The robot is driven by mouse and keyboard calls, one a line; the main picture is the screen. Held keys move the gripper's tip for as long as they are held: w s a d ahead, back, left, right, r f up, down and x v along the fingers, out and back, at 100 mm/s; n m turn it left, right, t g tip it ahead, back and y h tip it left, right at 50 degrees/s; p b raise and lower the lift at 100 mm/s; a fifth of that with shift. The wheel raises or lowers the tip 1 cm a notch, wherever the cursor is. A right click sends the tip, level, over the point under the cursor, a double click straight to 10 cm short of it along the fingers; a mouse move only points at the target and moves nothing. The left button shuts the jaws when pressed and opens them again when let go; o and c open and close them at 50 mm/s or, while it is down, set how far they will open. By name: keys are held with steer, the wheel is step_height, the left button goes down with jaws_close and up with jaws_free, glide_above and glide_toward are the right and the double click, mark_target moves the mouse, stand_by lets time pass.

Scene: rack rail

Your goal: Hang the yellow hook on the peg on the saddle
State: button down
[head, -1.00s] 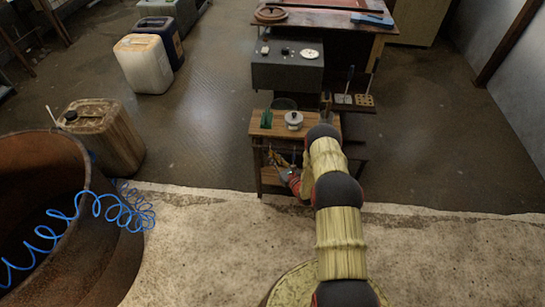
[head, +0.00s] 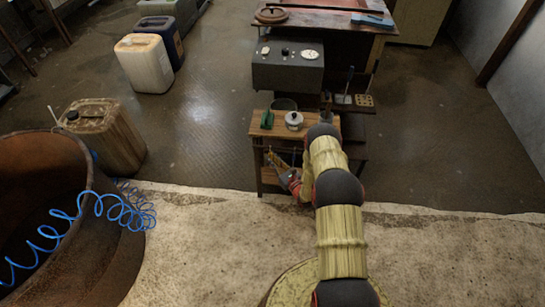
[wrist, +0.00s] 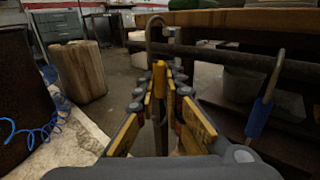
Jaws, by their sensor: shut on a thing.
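My gripper (wrist: 160,95) is shut on the yellow hook (wrist: 159,78), whose yellow grip stands upright between the fingers in the wrist view. The hook's grey metal rod rises above the grip and bends over to the right at the top. A small light grey piece (wrist: 172,34) shows beside the bend, by the end of the dark rail (wrist: 250,62); it may be the saddle, but I cannot make out its peg. I cannot tell whether the hook touches it. In the head view my gripper (head: 289,178) is low at the front of the small wooden table (head: 261,131).
A blue-handled hook (wrist: 262,108) hangs from the rail at right in the wrist view. A green thing (head: 267,119) and a silver lidded pot (head: 294,120) stand on the table. A brown canister (head: 105,135) and a rusty drum (head: 100,250) are at left.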

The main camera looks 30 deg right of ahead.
steer(key=shift+s+a+p, duration=0.3)
steer(key=shift+s+a, duration=0.5)
steer(key=shift+s, duration=0.35)
steer(key=shift+s+a+p, duration=0.3)
steer(key=shift+s+a, duration=0.45)
steer(key=shift+s, duration=0.35)
steer(key=shift+r, duration=0.1)
